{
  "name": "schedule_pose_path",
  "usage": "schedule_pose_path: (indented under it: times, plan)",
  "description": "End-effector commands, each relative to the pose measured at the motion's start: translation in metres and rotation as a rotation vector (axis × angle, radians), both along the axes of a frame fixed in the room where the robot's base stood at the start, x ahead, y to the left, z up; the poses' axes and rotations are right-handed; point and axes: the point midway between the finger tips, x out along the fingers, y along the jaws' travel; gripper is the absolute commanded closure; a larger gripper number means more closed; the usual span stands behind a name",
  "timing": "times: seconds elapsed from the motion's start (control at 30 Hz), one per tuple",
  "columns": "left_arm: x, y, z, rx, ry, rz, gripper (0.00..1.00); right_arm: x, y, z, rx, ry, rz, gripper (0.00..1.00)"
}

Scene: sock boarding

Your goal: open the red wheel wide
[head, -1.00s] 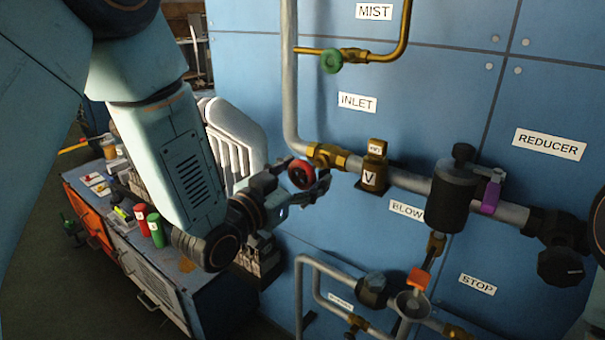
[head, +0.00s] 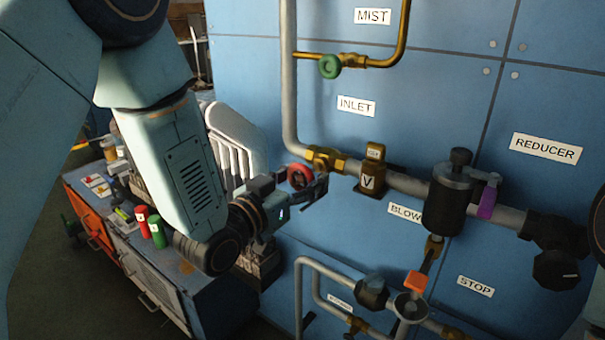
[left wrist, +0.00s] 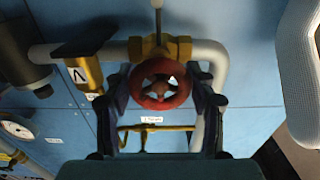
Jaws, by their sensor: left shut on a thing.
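The red wheel (head: 300,176) sits on a brass valve (head: 326,158) in the grey pipe, below the INLET label (head: 356,105). My left gripper (head: 304,188) is shut on the red wheel, with one finger on each side of its rim. In the left wrist view the red wheel (left wrist: 160,85) faces the camera, with the dark fingers (left wrist: 161,96) at its left and right. The far side of the wheel is hidden. My right gripper is not in view.
A brass block marked V (head: 371,172) is on the pipe to the right. A small green wheel (head: 330,66) is above. A workbench (head: 180,275) with red and green cans stands at lower left.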

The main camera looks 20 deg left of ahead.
Motion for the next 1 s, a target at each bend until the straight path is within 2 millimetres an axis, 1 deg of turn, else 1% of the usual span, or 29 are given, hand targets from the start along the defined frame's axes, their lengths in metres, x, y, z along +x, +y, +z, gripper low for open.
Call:
schedule_pose_path:
  times: [0.03, 0.6, 0.8, 1.0]
  plan:
    - [0.0, 0.0, 0.001, -0.034, 0.015, 0.0, 0.76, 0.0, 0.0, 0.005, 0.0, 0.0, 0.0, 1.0]
    - [0.0, -0.001, 0.001, -0.53, 0.196, 0.0, 0.76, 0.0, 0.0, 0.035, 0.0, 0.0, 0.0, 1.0]
    - [0.0, -0.001, 0.001, -0.671, 0.247, 0.0, 0.76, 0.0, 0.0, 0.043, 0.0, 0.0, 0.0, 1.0]
    - [0.0, -0.001, 0.001, -0.772, 0.283, -0.001, 0.76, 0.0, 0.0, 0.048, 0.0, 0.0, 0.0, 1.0]
